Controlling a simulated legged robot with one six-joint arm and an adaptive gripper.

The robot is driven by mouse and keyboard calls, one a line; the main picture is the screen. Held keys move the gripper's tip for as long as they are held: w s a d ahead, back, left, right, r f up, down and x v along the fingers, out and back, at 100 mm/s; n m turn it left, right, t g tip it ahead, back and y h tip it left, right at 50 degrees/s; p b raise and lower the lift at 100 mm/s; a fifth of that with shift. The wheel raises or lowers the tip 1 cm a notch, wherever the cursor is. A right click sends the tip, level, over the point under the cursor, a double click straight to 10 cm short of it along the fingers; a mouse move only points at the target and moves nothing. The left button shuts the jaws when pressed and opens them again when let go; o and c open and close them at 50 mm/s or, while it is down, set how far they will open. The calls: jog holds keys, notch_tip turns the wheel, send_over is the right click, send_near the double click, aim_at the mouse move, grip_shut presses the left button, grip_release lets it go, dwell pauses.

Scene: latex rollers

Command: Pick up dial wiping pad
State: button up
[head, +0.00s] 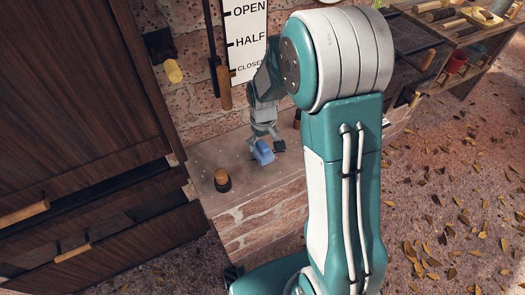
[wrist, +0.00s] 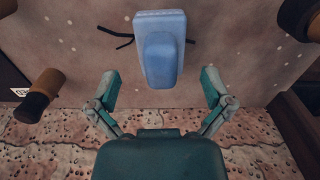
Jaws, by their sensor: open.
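The light blue wiping pad (head: 263,153), a flat block with a raised rounded grip, lies on the stone ledge (head: 255,188). In the wrist view the pad (wrist: 161,55) is at top centre, with the near end of its grip in line with the gap between my fingertips. My gripper (head: 265,134) is directly above and beside the pad in the head view. Its fingers are spread and empty, one to each side of the pad in the wrist view (wrist: 160,86). I cannot tell the exact height between fingers and pad.
A dark knob with a wooden top (head: 222,180) stands on the ledge left of the pad. A wooden cabinet (head: 80,110) is at left. A white OPEN/HALF/CLOSED sign (head: 247,42) hangs on the brick wall behind. A shelf (head: 462,30) is at far right.

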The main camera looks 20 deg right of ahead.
aim_at(262, 151)
notch_tip(262, 151, down, 4)
jog(key=shift+a+f, duration=0.1)
jog(key=shift+f, duration=0.1)
jog(key=c, duration=1.1)
notch_tip(262, 151, up, 4)
jog(key=shift+f, duration=0.2)
jog(key=s+a+r, duration=0.1)
jog(key=s+r, duration=0.8)
jog(key=s, duration=0.5)
jog(key=shift+r, duration=0.25)
